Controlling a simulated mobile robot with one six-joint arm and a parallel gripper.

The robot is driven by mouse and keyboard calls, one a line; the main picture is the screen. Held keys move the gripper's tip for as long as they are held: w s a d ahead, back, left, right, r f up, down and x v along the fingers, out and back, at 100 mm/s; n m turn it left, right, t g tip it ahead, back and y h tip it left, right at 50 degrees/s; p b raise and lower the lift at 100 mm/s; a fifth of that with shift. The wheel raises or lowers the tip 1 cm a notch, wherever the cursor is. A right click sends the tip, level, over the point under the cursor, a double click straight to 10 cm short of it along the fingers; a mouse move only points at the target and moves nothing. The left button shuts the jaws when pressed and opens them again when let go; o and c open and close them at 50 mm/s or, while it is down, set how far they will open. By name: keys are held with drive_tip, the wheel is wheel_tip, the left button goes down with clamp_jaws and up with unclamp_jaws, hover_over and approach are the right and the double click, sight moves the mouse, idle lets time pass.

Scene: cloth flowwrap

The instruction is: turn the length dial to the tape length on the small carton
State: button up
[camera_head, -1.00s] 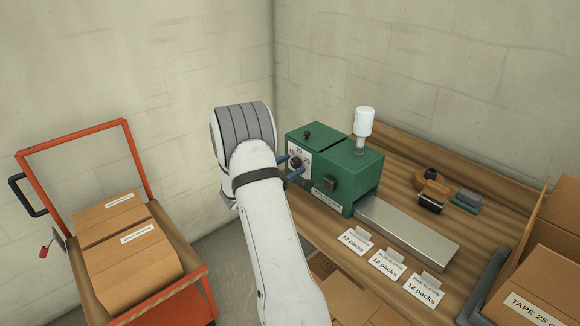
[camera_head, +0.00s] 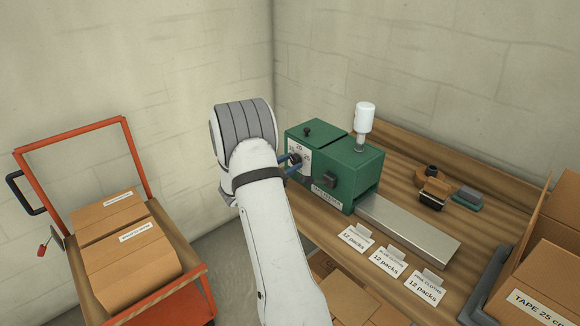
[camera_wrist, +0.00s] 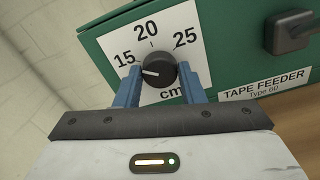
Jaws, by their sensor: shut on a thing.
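The green tape feeder (camera_head: 352,178) stands on the bench, with a white dial plate marked 15, 20, 25 cm. In the wrist view the black length dial (camera_wrist: 159,69) sits between the blue fingers of my gripper (camera_wrist: 158,85). My gripper is shut on the dial. The dial's white pointer line points left, just below the 15. In the head view my arm and gripper (camera_head: 290,165) reach the plate from the left and partly cover it. A carton (camera_head: 545,296) at the lower right has a label reading "TAPE 25 c", its end cut off.
A metal plate (camera_head: 410,228) extends from the feeder, with several "12 packs" cards (camera_head: 388,262) in front. A tape dispenser (camera_head: 434,190) lies behind. An orange cart (camera_head: 75,140) with cartons stands at left. An open carton (camera_head: 552,215) is at right.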

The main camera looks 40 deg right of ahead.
drive_tip(key=m+b, duration=0.1)
drive_tip(key=b, duration=0.1)
drive_tip(key=f+m+b, duration=0.1)
drive_tip(key=m+b, duration=0.1)
drive_tip(key=b, duration=0.1)
drive_tip(key=m+b, duration=0.4)
drive_tip(key=b, duration=0.4)
drive_tip(key=shift+m, duration=0.3)
drive_tip(key=m+b, duration=0.2)
drive_tip(key=b, duration=0.2)
drive_tip(key=shift+r, duration=0.2)
drive_tip(key=shift+r+m+b, duration=0.2)
drive_tip(key=shift+m+b, duration=0.5)
drive_tip(key=shift+b, duration=0.3)
drive_tip(key=shift+r, duration=0.1)
drive_tip(key=o, duration=1)
drive_tip(key=shift+a, duration=0.1)
